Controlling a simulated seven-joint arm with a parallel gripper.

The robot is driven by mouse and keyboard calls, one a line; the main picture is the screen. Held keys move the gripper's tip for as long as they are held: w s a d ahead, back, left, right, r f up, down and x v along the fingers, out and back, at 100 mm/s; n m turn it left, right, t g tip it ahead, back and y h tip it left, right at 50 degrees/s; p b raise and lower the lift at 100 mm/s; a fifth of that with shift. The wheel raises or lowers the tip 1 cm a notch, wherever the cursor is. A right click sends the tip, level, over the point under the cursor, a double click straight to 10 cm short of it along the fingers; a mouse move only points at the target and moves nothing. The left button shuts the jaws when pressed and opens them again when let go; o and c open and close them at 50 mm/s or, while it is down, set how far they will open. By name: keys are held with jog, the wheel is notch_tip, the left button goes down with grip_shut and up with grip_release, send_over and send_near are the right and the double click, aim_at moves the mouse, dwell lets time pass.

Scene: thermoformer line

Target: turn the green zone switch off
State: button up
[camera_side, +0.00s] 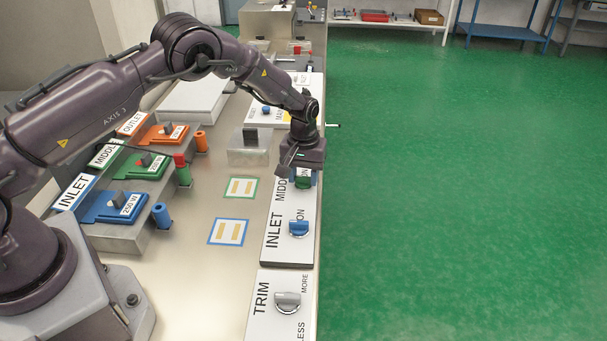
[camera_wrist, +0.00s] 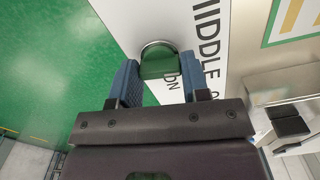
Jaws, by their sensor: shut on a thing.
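The green zone switch is a green rotary knob (camera_wrist: 159,62) on a white panel (camera_wrist: 210,18) lettered MIDDLE, with ON printed beside it, partly covered by a finger. In the side view the knob (camera_side: 303,183) shows just below my gripper (camera_side: 296,172). In the wrist view my gripper's blue fingers (camera_wrist: 158,70) stand on either side of the knob and are shut on it. Part of the knob's sides is hidden by the fingers. I cannot tell exactly which way its handle points.
A blue INLET knob (camera_side: 298,229) and a grey TRIM knob (camera_side: 288,300) sit nearer on the same panel row. Blue, green and orange 250 W units (camera_side: 124,206) stand to the left. The green floor (camera_side: 450,200) to the right is clear.

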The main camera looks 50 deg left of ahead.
aim_at(304, 177)
jog(key=shift+n, duration=0.8)
jog(key=o, duration=0.9)
jog(key=shift+r, duration=0.15)
notch_tip(304, 177, up, 13)
jog(key=shift+f, duration=0.1)
